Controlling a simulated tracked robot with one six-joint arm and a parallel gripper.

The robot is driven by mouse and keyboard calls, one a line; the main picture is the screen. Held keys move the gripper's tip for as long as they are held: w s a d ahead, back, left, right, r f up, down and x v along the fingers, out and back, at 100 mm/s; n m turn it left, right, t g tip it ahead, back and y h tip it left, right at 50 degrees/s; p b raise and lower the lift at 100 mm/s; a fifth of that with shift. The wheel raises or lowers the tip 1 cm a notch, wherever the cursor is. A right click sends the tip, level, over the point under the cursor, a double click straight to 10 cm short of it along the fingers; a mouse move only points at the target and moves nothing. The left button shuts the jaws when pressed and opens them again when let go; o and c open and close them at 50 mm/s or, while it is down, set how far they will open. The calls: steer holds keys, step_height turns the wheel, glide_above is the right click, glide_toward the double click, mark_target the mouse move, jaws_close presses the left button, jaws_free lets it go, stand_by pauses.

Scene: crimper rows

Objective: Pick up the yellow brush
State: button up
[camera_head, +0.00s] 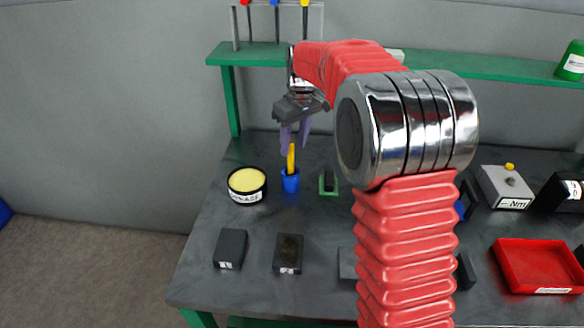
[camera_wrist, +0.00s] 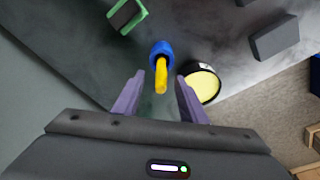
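The yellow brush (camera_head: 291,157) stands upright in a small blue cup (camera_head: 290,182) on the dark workbench. In the wrist view the brush (camera_wrist: 161,76) points up toward the camera out of the blue cup (camera_wrist: 160,50). My gripper (camera_head: 294,138) is above the cup with its purple fingers pointing down. In the wrist view my gripper (camera_wrist: 159,98) is open, one finger on each side of the brush's line. The fingers look apart from the brush, with nothing between them held. My red arm hides part of the bench.
A round tin with pale yellow contents (camera_head: 247,185) stands just left of the cup. A green-framed block (camera_head: 328,183) is close on the right. Dark blocks (camera_head: 230,249) lie in front. A red tray (camera_head: 540,266) is at right. A green shelf (camera_head: 480,66) runs behind.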

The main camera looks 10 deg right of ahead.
mark_target(291, 155)
steer(key=shift+w+a+f, duration=0.1)
steer(key=shift+f, duration=0.75)
steer(key=shift+w+a+f, duration=0.15)
steer(key=shift+f, duration=0.65)
steer(key=shift+w+a+f, duration=0.1)
steer(key=shift+f, duration=0.75)
steer(key=shift+c, duration=0.5)
jaws_close()
